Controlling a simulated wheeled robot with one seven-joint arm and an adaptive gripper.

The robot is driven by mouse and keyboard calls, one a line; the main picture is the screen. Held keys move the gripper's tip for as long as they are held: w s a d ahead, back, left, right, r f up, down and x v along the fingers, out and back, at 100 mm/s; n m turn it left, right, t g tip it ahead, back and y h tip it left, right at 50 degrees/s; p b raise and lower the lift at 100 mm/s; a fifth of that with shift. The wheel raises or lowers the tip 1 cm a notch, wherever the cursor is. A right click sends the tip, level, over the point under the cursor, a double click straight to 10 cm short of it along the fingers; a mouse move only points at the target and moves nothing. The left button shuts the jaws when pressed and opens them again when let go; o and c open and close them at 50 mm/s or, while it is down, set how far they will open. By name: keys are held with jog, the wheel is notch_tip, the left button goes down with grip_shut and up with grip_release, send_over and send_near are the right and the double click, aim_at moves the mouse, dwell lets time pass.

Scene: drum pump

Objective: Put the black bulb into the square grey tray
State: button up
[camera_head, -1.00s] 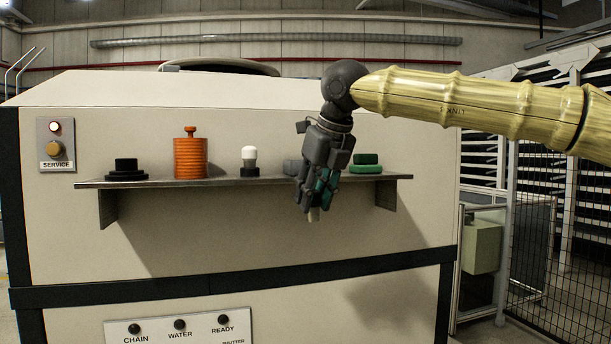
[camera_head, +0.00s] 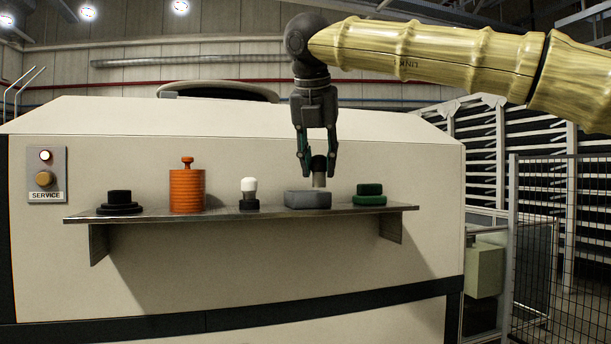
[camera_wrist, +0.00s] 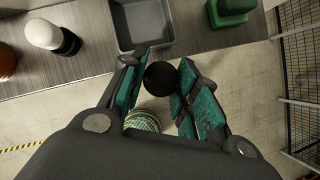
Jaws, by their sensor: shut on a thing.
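In the wrist view the bulb (camera_wrist: 161,76) shows as a black round top between the green finger pads. The square grey tray (camera_head: 308,200) sits on the shelf, low-walled, and looks empty in the wrist view (camera_wrist: 165,40). In the head view the bulb hangs just above the tray's right part. In the wrist view it is off the tray's near edge, apart from it.
On the shelf (camera_head: 230,215) stand a black stepped knob (camera_head: 119,203), an orange ribbed cylinder (camera_head: 187,190), a white bulb in a black base (camera_head: 248,190) and a green stepped piece (camera_head: 370,195) close right of the tray. A mesh fence (camera_head: 560,240) stands at the right.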

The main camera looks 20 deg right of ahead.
jog(key=w+p, duration=0.1)
jog(key=w, duration=0.2)
jog(key=w+p, duration=0.1)
jog(key=w, duration=0.2)
jog(key=w+p, duration=0.1)
jog(key=w, duration=0.2)
jog(key=shift+d+f, duration=0.1)
jog(key=shift+f, duration=0.3)
notch_tip(320, 180, down, 2)
jog(key=shift+s+f+p, duration=0.1)
jog(key=shift+p, duration=0.85)
jog(key=shift+d+f, duration=0.1)
jog(key=shift+f, duration=0.55)
jog(key=shift+f, duration=0.1)
jog(key=o, duration=0.6)
jog(key=shift+o, duration=0.2)
jog(key=b+v, duration=0.4)
jog(key=v, duration=0.8)
